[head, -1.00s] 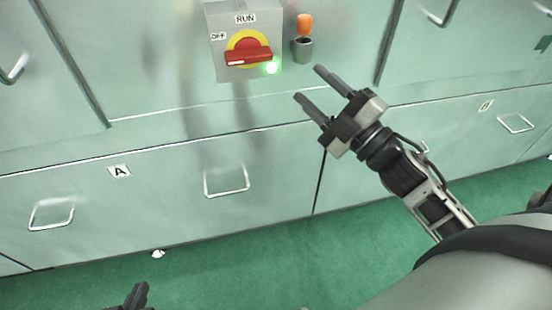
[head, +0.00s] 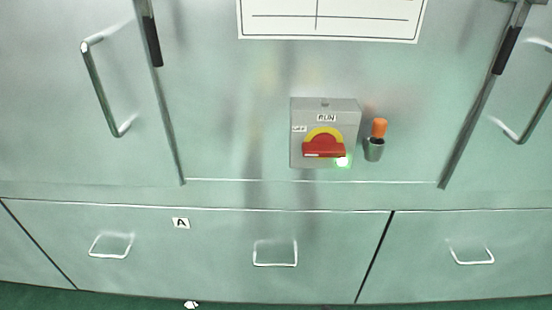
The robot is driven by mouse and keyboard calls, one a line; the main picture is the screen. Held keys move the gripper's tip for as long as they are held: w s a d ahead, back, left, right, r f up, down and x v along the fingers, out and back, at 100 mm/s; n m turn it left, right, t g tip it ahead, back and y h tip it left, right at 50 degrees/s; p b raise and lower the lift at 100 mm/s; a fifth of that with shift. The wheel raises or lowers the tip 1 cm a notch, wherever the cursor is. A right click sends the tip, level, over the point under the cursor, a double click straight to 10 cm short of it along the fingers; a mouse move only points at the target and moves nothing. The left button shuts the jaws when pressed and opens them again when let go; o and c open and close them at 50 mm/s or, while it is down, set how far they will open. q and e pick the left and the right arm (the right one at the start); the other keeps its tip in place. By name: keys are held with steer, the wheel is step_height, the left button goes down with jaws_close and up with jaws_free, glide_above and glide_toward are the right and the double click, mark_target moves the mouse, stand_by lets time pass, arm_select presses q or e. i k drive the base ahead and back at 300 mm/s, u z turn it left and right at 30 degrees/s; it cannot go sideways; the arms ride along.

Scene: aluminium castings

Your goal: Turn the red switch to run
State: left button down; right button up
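The red switch (head: 323,148) is a red handle on a yellow disc, mounted on a grey box (head: 299,155) on the cabinet front. The handle lies horizontally, with a white mark at its left end. The RUN label (head: 326,118) is above the disc and the OFF label (head: 299,128) is at its upper left. Neither of my grippers shows in the head view.
An orange-topped item stands in a grey cup (head: 374,149) just right of the box. Cabinet doors with bar handles (head: 102,90) flank it. Drawers with wire handles (head: 275,262) run below. A white chart (head: 330,18) is above. A small white scrap (head: 191,304) lies on the green floor.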

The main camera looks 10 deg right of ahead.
mark_target(323, 145)
steer(key=z, duration=2.5)
steer(key=k, duration=1.3)
steer(key=u, duration=1.85)
steer(key=i, duration=0.55)
steer(key=u, duration=0.05)
